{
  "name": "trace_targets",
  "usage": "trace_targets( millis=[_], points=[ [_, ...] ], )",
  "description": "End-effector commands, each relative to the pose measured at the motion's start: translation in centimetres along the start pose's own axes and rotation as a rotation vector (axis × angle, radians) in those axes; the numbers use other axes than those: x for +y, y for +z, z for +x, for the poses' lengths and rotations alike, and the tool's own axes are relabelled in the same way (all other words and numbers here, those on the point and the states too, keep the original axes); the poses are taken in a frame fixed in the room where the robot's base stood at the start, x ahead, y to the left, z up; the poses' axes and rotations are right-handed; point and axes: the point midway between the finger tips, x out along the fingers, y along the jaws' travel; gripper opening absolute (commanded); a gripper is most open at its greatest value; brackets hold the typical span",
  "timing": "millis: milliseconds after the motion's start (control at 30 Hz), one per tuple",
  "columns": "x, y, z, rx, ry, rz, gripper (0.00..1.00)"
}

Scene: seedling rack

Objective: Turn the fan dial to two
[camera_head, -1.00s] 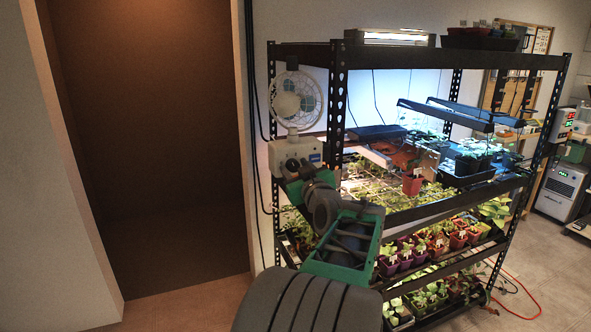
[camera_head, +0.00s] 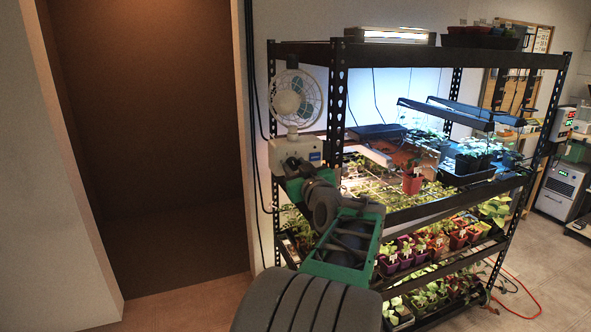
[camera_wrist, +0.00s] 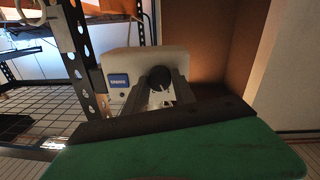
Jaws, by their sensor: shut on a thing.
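The fan (camera_head: 298,97) stands at the left end of the rack, its round guard above a pale control box (camera_head: 308,150). The control box (camera_wrist: 124,68) with a blue label also shows in the wrist view. The dark round fan dial (camera_wrist: 159,76) is on the box's face, partly hidden by my fingers. My gripper (camera_wrist: 160,90) is shut on the dial, a finger on each side. In the head view my gripper (camera_head: 293,163) reaches the front of the box. The dial's marks and setting cannot be read.
The black rack (camera_head: 338,110) holds several shelves of seedlings under lights, right of my gripper. A rack post (camera_wrist: 85,65) stands close beside the box in the wrist view. A cable (camera_head: 257,130) hangs left of the fan. A doorway recess (camera_head: 150,150) lies further left.

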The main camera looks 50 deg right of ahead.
Motion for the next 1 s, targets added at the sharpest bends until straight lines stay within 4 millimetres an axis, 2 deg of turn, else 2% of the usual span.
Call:
trace_targets(
  millis=[267, 700, 1000],
  points=[
    [-0.02, 0.21, 0.02, -0.009, -0.002, 0.171, 0.0],
    [0.08, 0.01, 0.02, -0.03, -0.008, 0.557, 0.0],
    [0.14, -0.06, 0.03, -0.04, -0.01, 0.741, 0.0]
  ],
)
